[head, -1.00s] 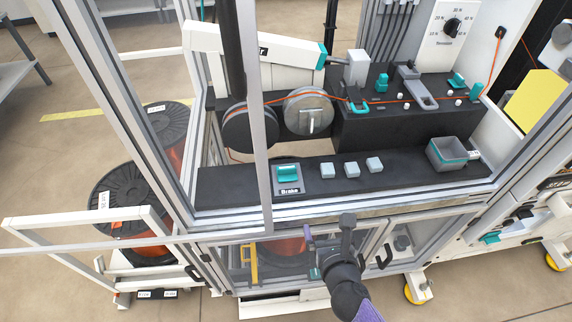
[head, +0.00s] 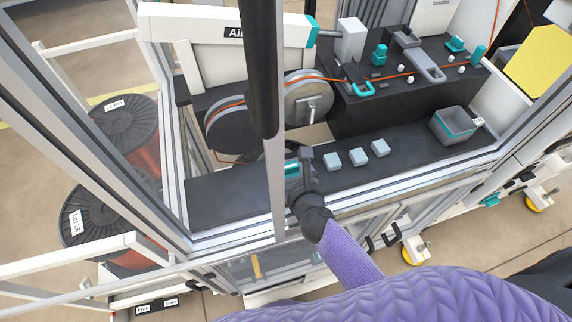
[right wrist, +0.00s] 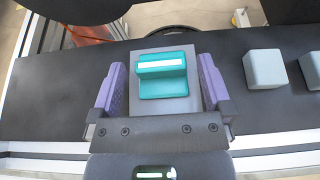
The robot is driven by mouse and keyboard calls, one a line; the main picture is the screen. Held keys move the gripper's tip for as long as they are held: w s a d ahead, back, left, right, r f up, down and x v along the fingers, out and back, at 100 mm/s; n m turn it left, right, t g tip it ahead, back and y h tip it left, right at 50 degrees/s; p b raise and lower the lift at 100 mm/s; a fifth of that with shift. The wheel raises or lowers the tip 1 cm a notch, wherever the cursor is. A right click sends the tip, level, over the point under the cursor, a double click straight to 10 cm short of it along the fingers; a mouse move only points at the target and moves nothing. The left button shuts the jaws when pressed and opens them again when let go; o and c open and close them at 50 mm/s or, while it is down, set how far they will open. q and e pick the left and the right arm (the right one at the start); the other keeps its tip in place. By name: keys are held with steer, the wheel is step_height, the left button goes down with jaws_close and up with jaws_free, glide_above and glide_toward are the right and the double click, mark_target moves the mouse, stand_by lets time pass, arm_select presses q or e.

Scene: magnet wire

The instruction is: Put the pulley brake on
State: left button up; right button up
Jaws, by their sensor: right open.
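The brake switch is a teal rocker (right wrist: 162,74) on a grey plate (right wrist: 146,121) on the black ledge. In the right wrist view it lies between and just ahead of my open right gripper's (right wrist: 161,88) two purple fingers. I cannot tell whether the fingers touch the plate. The two pulleys (head: 309,100) with orange wire stand behind the ledge. My left gripper is not in view.
Several grey square buttons (head: 357,157) sit on the ledge right of the switch, with a grey bin (head: 453,126) at its right end. A vertical frame post (head: 276,185) stands close left of my right gripper. Wire spools (head: 90,215) stand at the left.

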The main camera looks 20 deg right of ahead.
steer(key=shift+x, duration=0.75)
steer(key=shift+w+f, duration=0.1)
steer(key=shift+w, duration=0.15)
steer(key=shift+c, duration=0.3)
